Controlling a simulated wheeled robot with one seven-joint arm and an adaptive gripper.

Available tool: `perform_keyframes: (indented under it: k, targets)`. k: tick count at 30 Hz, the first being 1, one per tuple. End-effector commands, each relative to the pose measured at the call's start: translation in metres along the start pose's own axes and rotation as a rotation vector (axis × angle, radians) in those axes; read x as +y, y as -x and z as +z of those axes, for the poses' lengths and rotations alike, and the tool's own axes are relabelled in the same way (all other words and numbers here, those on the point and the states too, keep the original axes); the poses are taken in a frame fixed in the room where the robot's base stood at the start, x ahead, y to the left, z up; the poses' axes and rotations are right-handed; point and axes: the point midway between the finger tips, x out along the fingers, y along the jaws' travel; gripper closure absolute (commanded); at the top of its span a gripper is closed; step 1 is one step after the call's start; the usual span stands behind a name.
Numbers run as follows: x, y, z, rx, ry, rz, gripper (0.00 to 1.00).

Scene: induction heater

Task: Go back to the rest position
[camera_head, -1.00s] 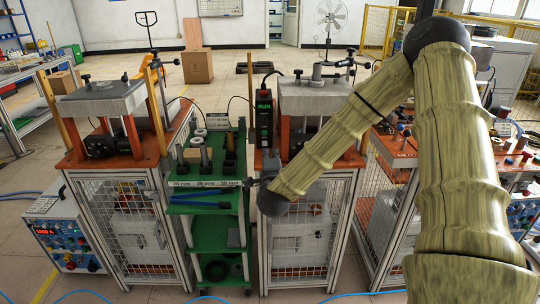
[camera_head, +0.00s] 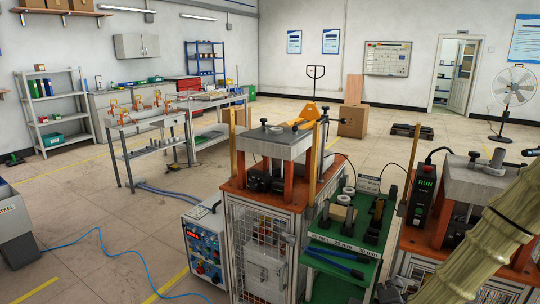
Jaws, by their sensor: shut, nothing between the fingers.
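My arm enters from the right edge as a wrapped, yellow-green link. The dark end of my arm with my gripper (camera_head: 386,291) shows only in part at the bottom edge, right of the green tool rack (camera_head: 352,254). It is small and dark there and holds nothing that I can see. The rest of the wrist is cut off by the frame.
The left press (camera_head: 276,140) stands on an orange-topped caged stand, with a control box (camera_head: 205,245) beside it. The right press (camera_head: 474,178) and the RUN box (camera_head: 422,195) are close to my arm. Open floor (camera_head: 90,215) lies at left.

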Motion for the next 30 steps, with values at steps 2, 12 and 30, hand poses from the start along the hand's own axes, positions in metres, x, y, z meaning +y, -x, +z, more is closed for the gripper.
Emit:
perform_keyframes:
  k: [2, 12, 30]
  targets:
    - [0.031, 0.015, 0.033, -0.097, 0.126, 0.072, 1.00]
    - [0.167, 0.112, 0.136, -0.529, 0.625, 0.318, 1.00]
    - [0.307, 0.297, 0.175, -1.149, 1.152, 0.525, 1.00]
